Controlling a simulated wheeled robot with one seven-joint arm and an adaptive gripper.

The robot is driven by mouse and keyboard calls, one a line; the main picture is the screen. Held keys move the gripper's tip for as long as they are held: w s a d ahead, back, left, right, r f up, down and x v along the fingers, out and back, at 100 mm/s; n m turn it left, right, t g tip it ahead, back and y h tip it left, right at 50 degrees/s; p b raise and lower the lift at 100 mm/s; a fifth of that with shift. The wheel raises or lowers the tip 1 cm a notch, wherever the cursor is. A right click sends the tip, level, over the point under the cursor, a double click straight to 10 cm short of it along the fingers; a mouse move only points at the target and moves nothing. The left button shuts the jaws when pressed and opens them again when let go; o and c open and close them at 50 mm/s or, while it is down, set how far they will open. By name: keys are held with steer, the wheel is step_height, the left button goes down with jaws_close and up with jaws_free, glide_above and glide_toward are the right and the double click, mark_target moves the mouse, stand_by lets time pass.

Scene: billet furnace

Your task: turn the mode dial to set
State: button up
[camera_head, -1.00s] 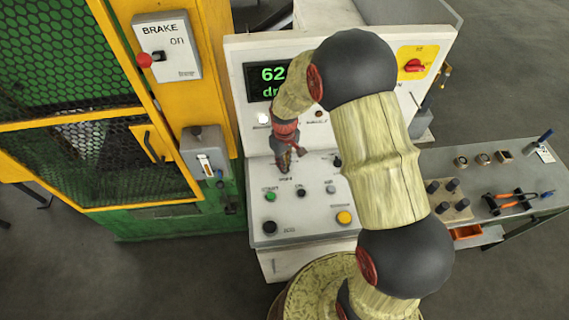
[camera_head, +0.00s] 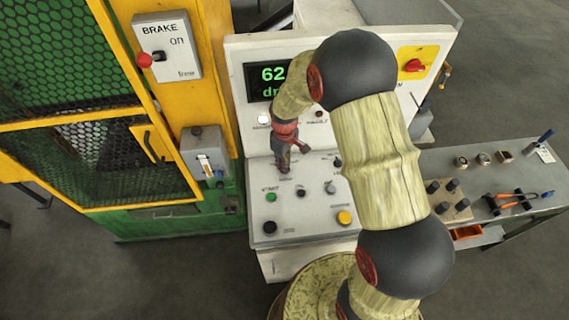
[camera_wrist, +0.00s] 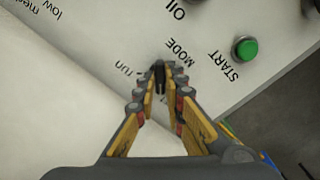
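The mode dial (camera_wrist: 160,76) is a small dark knob on the pale sloping control desk. In the wrist view it sits between my fingertips, below the printed word MODE and just right of the word run. No set label can be read; my fingers cover part of the panel around the dial. My gripper (camera_wrist: 161,82) points down at the desk, its two fingers closed in on the dial from both sides. In the head view my gripper (camera_head: 284,163) is at the desk's upper middle, and the dial is hidden behind it.
A green START button (camera_wrist: 245,48) is close to the dial. The desk also has a black knob (camera_head: 270,227) and a yellow button (camera_head: 344,217). A display (camera_head: 269,80) stands behind my wrist. A brake box (camera_head: 166,45) and mesh cage are left; a tool bench (camera_head: 480,178) is right.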

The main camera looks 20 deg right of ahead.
steer(key=o, duration=0.4)
step_height(320, 180, up, 12)
stand_by(0.7)
stand_by(0.5)
